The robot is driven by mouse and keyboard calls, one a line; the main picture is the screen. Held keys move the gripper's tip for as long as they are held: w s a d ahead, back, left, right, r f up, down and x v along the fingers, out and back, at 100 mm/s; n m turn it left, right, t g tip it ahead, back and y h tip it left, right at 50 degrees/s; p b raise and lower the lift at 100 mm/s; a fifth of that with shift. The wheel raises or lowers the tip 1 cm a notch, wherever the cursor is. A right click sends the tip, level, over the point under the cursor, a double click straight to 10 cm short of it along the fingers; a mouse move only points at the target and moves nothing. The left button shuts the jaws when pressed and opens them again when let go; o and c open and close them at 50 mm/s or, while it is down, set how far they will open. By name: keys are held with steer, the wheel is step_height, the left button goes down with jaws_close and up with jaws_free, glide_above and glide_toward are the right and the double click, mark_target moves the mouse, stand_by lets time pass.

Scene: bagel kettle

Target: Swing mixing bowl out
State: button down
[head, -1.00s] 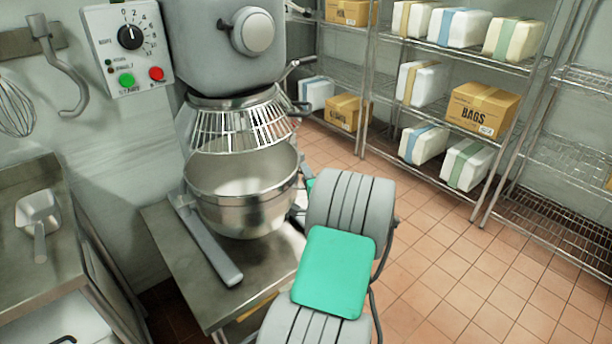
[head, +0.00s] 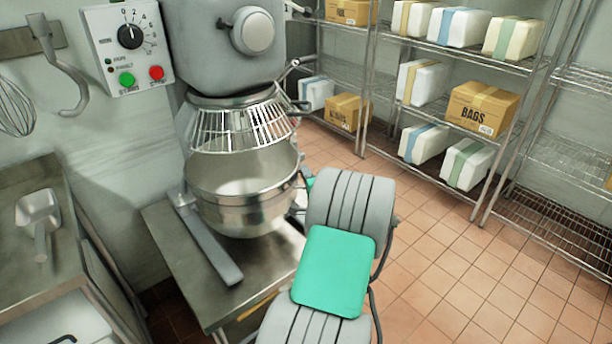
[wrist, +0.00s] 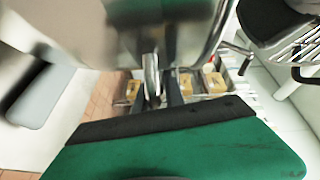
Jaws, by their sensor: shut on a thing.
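The steel mixing bowl (head: 240,212) sits upright under the mixer's wire guard (head: 238,128), with its open top facing up. In the wrist view the bowl's shiny side (wrist: 120,25) fills the top, and a metal handle (wrist: 152,78) hangs from it. My gripper (wrist: 160,88) is shut on this handle at the bowl's right side. In the head view my own arm hides most of the gripper and the handle. The bowl looks empty from the part of its inside that shows.
The grey mixer (head: 225,55) stands above, with a control panel (head: 130,45) beside it. A steel table (head: 190,265) lies under the bowl. A counter with a scoop (head: 40,212) is at left. Wire shelves with boxes (head: 480,105) stand at right, with open tiled floor (head: 440,250) in front.

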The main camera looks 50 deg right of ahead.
steer(key=shift+s+a+f, duration=0.1)
steer(key=shift+f, duration=0.25)
stand_by(0.5)
